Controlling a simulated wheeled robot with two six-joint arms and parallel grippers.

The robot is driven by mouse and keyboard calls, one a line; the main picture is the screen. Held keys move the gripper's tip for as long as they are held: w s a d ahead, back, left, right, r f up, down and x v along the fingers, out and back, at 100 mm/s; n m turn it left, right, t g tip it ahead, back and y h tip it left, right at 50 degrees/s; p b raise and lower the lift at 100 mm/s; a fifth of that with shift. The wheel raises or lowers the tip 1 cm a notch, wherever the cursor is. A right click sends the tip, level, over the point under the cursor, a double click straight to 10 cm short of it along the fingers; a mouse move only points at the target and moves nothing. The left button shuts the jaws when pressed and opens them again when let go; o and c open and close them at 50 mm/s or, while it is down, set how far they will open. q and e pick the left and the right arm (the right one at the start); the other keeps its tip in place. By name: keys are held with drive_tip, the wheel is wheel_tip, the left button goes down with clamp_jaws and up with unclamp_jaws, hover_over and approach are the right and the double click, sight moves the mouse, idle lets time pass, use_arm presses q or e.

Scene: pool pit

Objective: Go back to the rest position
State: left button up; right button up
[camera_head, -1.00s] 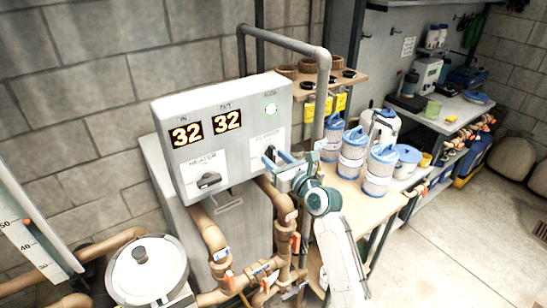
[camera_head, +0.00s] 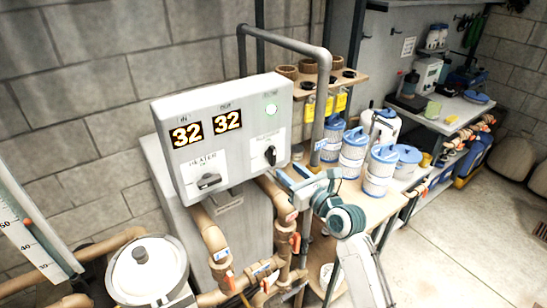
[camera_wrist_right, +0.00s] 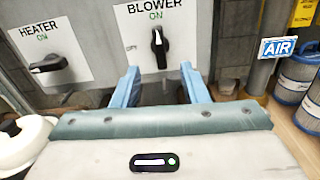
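The grey control box (camera_head: 222,136) shows two displays reading 32 and a green light. Its blower knob (camera_head: 270,156) stands upright, and the wrist view shows the same blower knob (camera_wrist_right: 158,46) under the label BLOWER ON. The heater knob (camera_head: 208,181) lies nearly level; in the wrist view the heater knob (camera_wrist_right: 48,64) is beside HEATER ON. My right gripper (camera_head: 284,183) is below and right of the blower knob, apart from it. In the wrist view my right gripper (camera_wrist_right: 158,78) has its blue fingers spread with nothing between them. My left gripper is not in view.
Brown pipes with valves (camera_head: 213,236) run below the box, close to my right arm. A white-lidded pot (camera_head: 147,270) is at lower left. Blue-and-white filter cartridges (camera_head: 380,170) stand on the bench at right. The floor (camera_head: 450,235) at lower right is clear.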

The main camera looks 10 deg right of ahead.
drive_tip(key=s+d+f+n+g+h, duration=0.25)
drive_tip(key=s+f+n+g, duration=0.45)
drive_tip(key=s+f+n, duration=1)
drive_tip(key=s+d+f+n+g+h, duration=0.2)
drive_tip(key=s+n+g, duration=0.1)
drive_tip(key=s+n, duration=0.6)
drive_tip(key=s+d+f+n+g+h, duration=0.2)
drive_tip(key=s+n+g+h, duration=0.1)
drive_tip(key=s+n, duration=0.55)
drive_tip(key=s+d+f+m+g+b, duration=0.2)
drive_tip(key=f+b, duration=0.6)
drive_tip(key=f, duration=3)
drive_tip(key=s+d+f+b, duration=0.1)
drive_tip(key=s+f+b, duration=0.2)
drive_tip(key=s+f, duration=0.6)
drive_tip(key=s+d+f+b, duration=0.1)
drive_tip(key=s+f+b, duration=0.2)
drive_tip(key=s+f, duration=0.6)
wheel_tip(320, 180, down, 7)
drive_tip(key=shift+d+f+g, duration=0.15)
drive_tip(key=shift+d+g, duration=0.05)
drive_tip(key=shift+g, duration=0.2)
drive_tip(key=shift+n+y, duration=0.25)
